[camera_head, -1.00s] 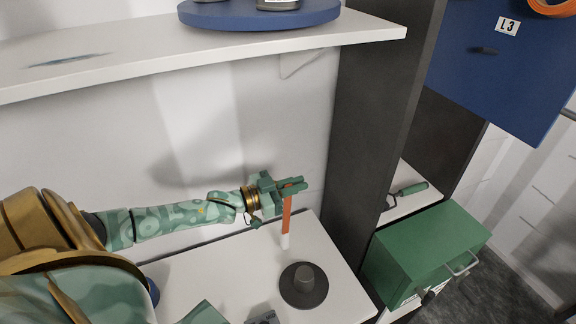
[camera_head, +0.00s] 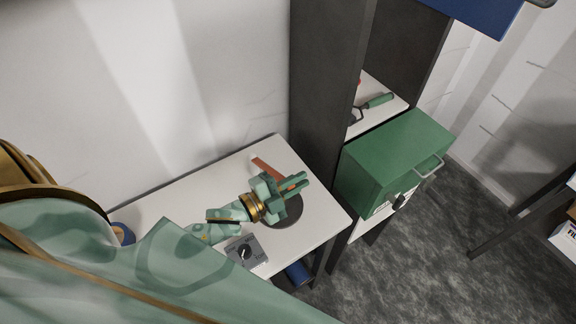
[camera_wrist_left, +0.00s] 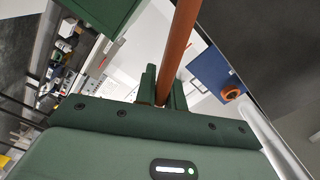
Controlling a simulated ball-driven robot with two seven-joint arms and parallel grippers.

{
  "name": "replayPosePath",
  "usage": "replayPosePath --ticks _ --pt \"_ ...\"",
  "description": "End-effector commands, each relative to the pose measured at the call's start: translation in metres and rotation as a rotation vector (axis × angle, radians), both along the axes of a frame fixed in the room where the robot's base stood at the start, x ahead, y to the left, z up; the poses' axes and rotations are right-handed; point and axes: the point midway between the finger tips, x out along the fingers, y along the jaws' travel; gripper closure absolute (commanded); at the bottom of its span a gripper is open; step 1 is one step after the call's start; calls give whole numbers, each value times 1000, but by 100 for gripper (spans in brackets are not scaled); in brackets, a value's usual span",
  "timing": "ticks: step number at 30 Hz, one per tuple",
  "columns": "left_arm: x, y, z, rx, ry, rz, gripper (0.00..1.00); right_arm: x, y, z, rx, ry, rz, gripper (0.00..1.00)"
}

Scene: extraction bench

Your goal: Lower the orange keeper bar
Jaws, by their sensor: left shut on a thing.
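The orange keeper bar (camera_head: 267,168) shows in the head view as a short length running from the back left to my left gripper (camera_head: 294,184). In the left wrist view the bar (camera_wrist_left: 180,45) passes between the two green fingers (camera_wrist_left: 163,92), which are shut on it. The gripper is over the white bench top and hides part of a dark round base (camera_head: 287,218). The bar's end at the gripper is hidden in the head view. My right gripper is not in view.
A grey box with a dial (camera_head: 246,252) stands on the white bench (camera_head: 187,206) near its front edge. A dark upright panel (camera_head: 325,85) and a green cabinet (camera_head: 390,165) stand to the right. A green-handled tool (camera_head: 378,101) lies on a shelf.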

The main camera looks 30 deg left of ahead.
Motion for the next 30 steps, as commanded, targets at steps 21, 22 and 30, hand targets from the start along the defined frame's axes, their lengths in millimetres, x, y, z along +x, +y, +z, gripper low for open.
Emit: replayPosePath --ticks 21,22,30 --pt "-13 -25 -85 338 -175 0 100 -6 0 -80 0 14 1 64" --pt "-13 -25 -86 342 -177 0 100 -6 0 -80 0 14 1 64" --pt "-13 -25 -86 353 -183 0 100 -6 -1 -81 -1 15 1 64"
